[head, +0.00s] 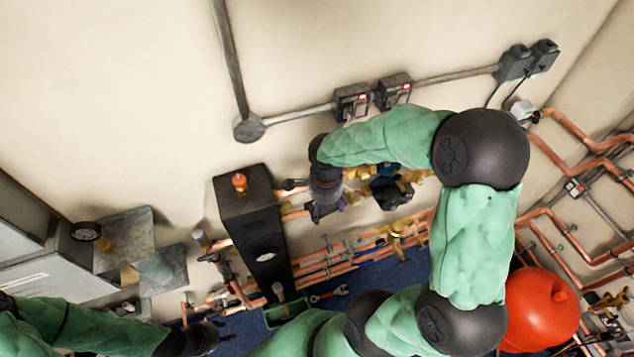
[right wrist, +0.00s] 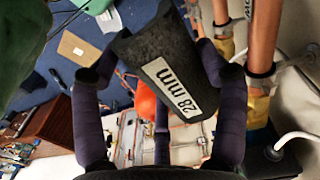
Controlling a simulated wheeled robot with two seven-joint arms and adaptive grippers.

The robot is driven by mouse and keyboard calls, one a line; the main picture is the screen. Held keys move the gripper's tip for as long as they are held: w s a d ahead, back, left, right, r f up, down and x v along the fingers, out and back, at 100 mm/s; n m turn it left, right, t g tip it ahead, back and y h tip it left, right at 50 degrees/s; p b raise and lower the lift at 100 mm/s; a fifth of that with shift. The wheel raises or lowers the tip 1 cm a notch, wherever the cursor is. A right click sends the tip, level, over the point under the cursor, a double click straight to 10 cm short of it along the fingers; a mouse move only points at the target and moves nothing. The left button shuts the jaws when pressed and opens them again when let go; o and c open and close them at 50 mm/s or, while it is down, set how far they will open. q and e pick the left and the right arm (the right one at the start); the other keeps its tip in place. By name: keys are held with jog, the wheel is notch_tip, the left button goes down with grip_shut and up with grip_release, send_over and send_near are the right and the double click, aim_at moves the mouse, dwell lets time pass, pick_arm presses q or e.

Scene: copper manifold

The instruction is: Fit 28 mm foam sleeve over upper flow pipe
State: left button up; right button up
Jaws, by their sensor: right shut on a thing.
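A dark foam sleeve (right wrist: 150,50) with a white "28 mm" label sits between the fingers of my right gripper (right wrist: 160,110), which is shut on it. In the head view my right gripper (head: 325,200) is beside the black vertical header, near the wall. I cannot make out the sleeve there. In the right wrist view a copper pipe (right wrist: 265,35) with brass fittings runs to the right of the sleeve, apart from it. I cannot tell whether it is the upper flow pipe. My left gripper (head: 200,338) is low at the left; its fingers are unclear.
The black header (head: 258,230) stands left of my right gripper, with a gauge on it. Several copper pipes (head: 335,262) run below. A red vessel (head: 541,310) is at the lower right.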

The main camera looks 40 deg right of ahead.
notch_tip(320, 180, up, 4)
jog(key=shift+f+m+p, duration=0.1)
jog(key=shift+m+p, duration=0.75)
jog(key=shift+m, duration=0.05)
jog(key=shift+w+d+f, duration=0.15)
jog(key=shift+w+d, duration=0.05)
jog(key=shift+w, duration=0.4)
jog(key=shift+w+d+f, duration=0.1)
jog(key=shift+w+d, duration=0.1)
jog(key=shift+w, duration=0.35)
jog(key=shift+w+d+f, duration=0.25)
jog(key=shift+w+d, duration=0.1)
jog(key=shift+w, duration=0.8)
jog(key=shift+w+d+f, duration=0.2)
jog(key=shift+w+d, duration=0.2)
jog(key=shift+w, duration=0.75)
jog(key=shift+w+d+f, duration=0.25)
jog(key=shift+w+d, duration=0.1)
jog(key=shift+w, duration=0.8)
jog(key=shift+f+b, duration=0.35)
jog(key=shift+f, duration=0.9)
pick_arm(q)
jog(key=shift+w+a+f+b, duration=0.25)
jog(key=shift+w+f+b, duration=0.3)
jog(key=shift+b, duration=0.95)
pick_arm(e)
jog(key=shift+f, duration=1.3)
